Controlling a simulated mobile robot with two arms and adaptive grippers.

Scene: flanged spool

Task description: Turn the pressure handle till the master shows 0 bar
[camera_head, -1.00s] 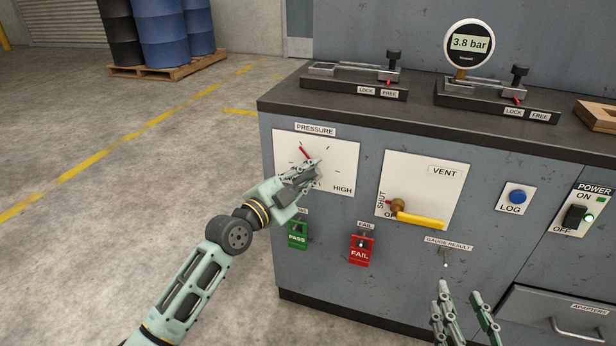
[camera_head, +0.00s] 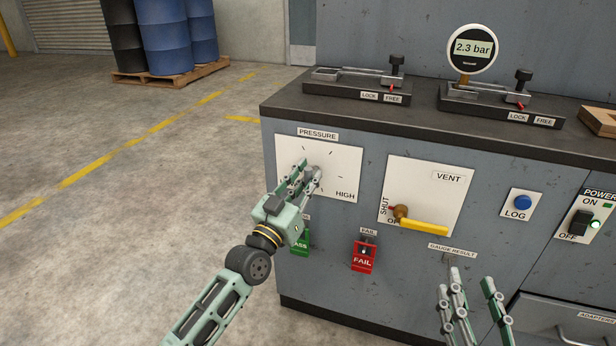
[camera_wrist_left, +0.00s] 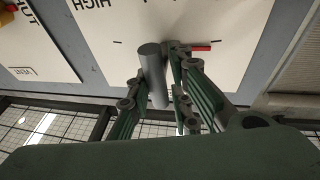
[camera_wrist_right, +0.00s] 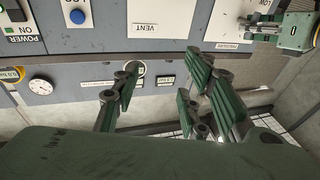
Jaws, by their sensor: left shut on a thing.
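The pressure handle shows in the left wrist view as a grey cylindrical knob (camera_wrist_left: 152,72) with a red pointer (camera_wrist_left: 200,48), on a white plate (camera_head: 345,165) marked PRESSURE and HIGH. My left gripper (camera_head: 307,172) is at the handle, and its fingers show around the knob in the left wrist view (camera_wrist_left: 158,85). It is shut on the handle and partly hides it in the head view. The master gauge (camera_head: 472,49) on the bench top reads 2.3 bar. My right gripper (camera_head: 470,290) is open and empty in front of the cabinet, below the GAUGE RESULT label.
The yellow vent lever (camera_head: 424,228) sits right of the pressure plate. A green PASS tag (camera_head: 300,243) and a red FAIL tag (camera_head: 363,257) hang below. A blue LOG button (camera_head: 522,203) and a POWER switch (camera_head: 580,222) are at the right.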

